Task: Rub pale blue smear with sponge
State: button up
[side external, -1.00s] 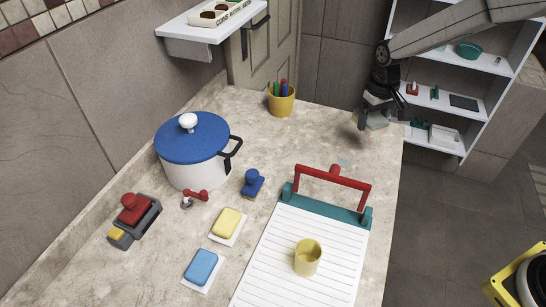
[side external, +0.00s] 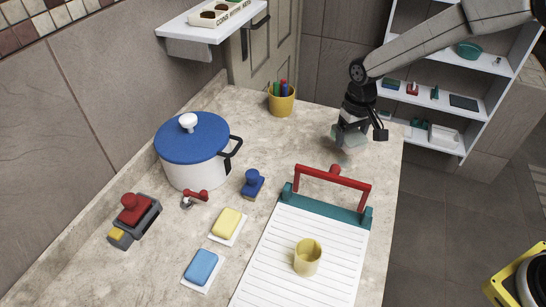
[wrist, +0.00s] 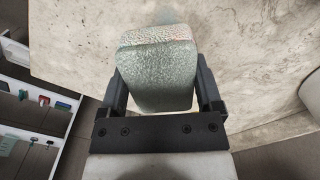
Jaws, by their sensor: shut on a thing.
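My gripper (side external: 354,130) is shut on a grey-green sponge (side external: 350,141), at the right side of the counter near the red handle. In the wrist view the sponge (wrist: 160,75) sits between the two fingers, its speckled far end facing the counter. The pale blue smear (side external: 340,157) shows faintly just below the sponge in the side view, and a pale patch (wrist: 172,17) shows past the sponge's far end in the wrist view. The sponge partly hides the smear. I cannot tell whether the sponge touches the counter.
A white ribbed board with a teal end and red handle (side external: 333,176) lies close in front, with a yellow cup (side external: 307,257) on it. A yellow pen cup (side external: 281,100) stands behind left. A blue-lidded pot (side external: 193,150) is farther left.

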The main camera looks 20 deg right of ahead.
aim_at(345, 161)
jog(key=shift+f, duration=3.05)
jog(key=shift+s+a, duration=0.6)
jog(key=shift+c, duration=0.5)
jog(key=shift+s+a, duration=0.8)
jog(key=shift+w+d, duration=1)
jog(key=shift+d, duration=0.05)
jog(key=shift+w+d, duration=0.25)
jog(key=shift+w+d+r, duration=0.15)
jog(key=shift+w+r, duration=0.05)
jog(key=shift+r, duration=3.9)
